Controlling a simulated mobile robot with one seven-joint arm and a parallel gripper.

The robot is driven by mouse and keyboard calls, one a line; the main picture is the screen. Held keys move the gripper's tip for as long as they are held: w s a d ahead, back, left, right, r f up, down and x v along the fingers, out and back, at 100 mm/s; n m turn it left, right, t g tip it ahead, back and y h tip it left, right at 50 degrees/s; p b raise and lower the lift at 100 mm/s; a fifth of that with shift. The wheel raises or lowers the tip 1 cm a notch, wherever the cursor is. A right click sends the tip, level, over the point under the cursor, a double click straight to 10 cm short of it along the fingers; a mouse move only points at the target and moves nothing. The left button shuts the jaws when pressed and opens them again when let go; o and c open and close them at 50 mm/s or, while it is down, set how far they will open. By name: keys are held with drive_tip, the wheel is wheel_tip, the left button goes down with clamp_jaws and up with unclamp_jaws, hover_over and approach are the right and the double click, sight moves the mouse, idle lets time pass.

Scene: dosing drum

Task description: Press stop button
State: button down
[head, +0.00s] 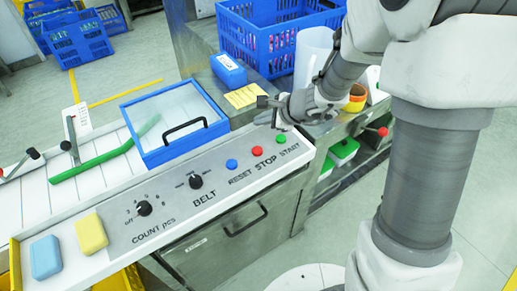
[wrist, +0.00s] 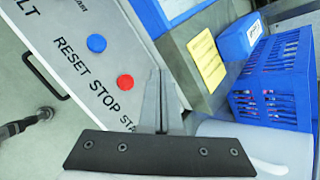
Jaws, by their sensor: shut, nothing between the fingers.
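The control panel (head: 215,180) has a red button (head: 256,151) above the printed word STOP. A blue button (head: 231,164) sits to its left at RESET, and a green button (head: 281,139) to its right at START. In the wrist view the red button (wrist: 124,81) and blue button (wrist: 96,43) are plain to see; the green one is hidden behind my fingers. My gripper (head: 273,123) is shut and empty, near the panel's back edge by the red and green buttons. In the wrist view its fingertips (wrist: 158,73) appear just right of the red button. I see no contact with it.
A blue-framed clear lid (head: 172,122) with a black handle stands left of my gripper. A blue box (head: 228,70), yellow note (head: 243,95) and blue crate (head: 275,38) are behind. Two knobs, a blue block and a yellow block (head: 91,232) lie along the panel's left.

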drive_tip(key=shift+f, duration=0.1)
drive_tip(key=b, duration=0.5)
hover_over(261, 151)
wheel_tip(261, 151, down, 7)
drive_tip(key=shift+r, duration=0.1)
drive_tip(key=shift+f+b, duration=0.9)
drive_tip(key=shift+b, duration=0.2)
drive_tip(key=shift+f, duration=0.15)
idle(0.9)
drive_tip(key=shift+f+b, duration=0.3)
drive_tip(key=shift+b, duration=0.4)
drive_tip(key=shift+s+f+b, duration=0.1)
drive_tip(key=shift+f+b, duration=0.35)
drive_tip(key=shift+b, duration=0.15)
idle(0.5)
drive_tip(key=shift+r, duration=0.1)
drive_tip(key=shift+r+p, duration=0.6)
drive_tip(key=shift+r, duration=0.2)
